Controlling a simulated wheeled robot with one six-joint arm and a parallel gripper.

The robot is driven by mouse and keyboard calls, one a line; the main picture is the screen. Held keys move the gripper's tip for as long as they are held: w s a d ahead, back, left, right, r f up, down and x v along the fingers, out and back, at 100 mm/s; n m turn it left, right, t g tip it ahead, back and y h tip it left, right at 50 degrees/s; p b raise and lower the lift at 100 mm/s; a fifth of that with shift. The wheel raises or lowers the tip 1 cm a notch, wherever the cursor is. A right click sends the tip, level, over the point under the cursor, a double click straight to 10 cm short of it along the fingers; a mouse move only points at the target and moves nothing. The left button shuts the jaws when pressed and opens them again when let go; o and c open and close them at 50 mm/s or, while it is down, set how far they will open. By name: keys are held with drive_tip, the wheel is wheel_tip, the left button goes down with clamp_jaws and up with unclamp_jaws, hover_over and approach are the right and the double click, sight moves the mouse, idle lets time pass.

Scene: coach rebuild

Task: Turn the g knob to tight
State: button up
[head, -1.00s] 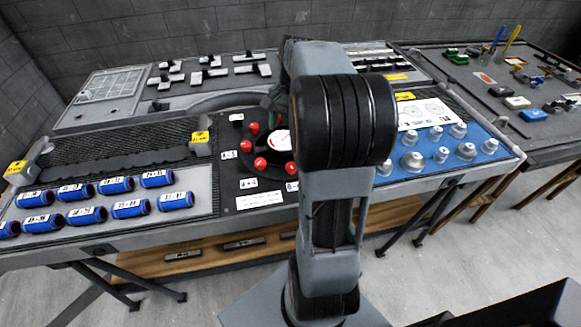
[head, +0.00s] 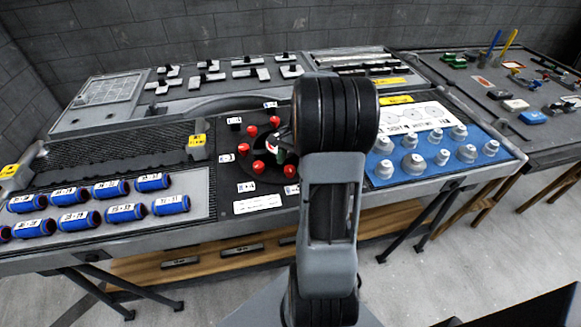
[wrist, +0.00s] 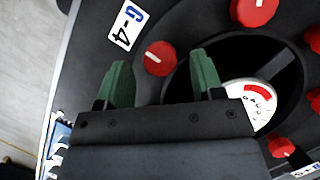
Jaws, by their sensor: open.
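A red round knob (wrist: 160,58) with a white pointer mark shows in the wrist view, beside a white label (wrist: 129,25) that seems to read G-4. My gripper (wrist: 162,78) is open, with its green fingers on either side of that knob in the picture. Nothing is held, and I cannot tell how far the fingers are above it. A white dial with a red arc (wrist: 258,98) lies to the right, partly behind the gripper. In the head view my arm hides part of the knob panel (head: 225,190), and I cannot tell where the knob's tight mark is.
Other red knobs (wrist: 255,9) ring the dial closely. Blue cylinders (head: 122,213) lie left of the panel, and silver knobs (head: 466,153) stand on a blue plate to the right. Grey levers stand on the raised back panel. A second table (head: 500,125) is at far right.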

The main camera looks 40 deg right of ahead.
drive_tip(key=shift+x, duration=0.9)
drive_tip(key=shift+c, duration=0.2)
drive_tip(key=c, duration=0.9)
drive_tip(key=shift+o, duration=0.2)
